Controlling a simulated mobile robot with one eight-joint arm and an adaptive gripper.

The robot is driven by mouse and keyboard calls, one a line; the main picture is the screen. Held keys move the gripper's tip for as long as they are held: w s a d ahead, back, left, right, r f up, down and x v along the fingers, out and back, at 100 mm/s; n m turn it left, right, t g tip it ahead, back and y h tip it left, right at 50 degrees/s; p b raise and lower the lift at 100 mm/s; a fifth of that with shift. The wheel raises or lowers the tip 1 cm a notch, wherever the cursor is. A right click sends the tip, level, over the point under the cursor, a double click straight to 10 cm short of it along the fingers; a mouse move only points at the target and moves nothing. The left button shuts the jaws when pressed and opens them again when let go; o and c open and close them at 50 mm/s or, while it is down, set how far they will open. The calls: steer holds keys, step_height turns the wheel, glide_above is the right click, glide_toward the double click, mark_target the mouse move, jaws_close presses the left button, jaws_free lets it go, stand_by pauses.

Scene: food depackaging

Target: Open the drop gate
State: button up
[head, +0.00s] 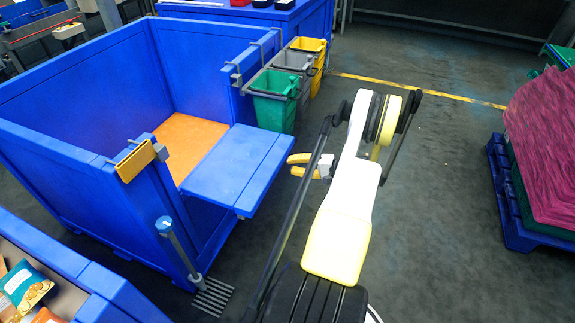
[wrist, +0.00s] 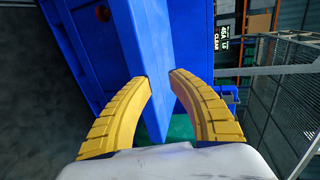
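The drop gate (head: 235,165) is a blue panel on the near right side of the large blue bin (head: 75,75). It is folded outward, roughly level, leaving a gap in the bin wall. An orange surface (head: 187,142) shows inside. My gripper (head: 291,165) is just right of the gate's outer edge in the head view, its yellow fingers apart. In the wrist view, the blue panel (wrist: 154,55) shows between the spread fingertips (wrist: 159,78). I cannot tell whether the fingers touch it.
Green, grey and yellow small bins (head: 275,100) hang on the bin's far right side. A pallet with a magenta load (head: 545,145) is at right. Dark floor between is clear.

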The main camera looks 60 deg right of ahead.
steer(key=shift+f+v, duration=0.2)
steer(key=shift+v, duration=2.4)
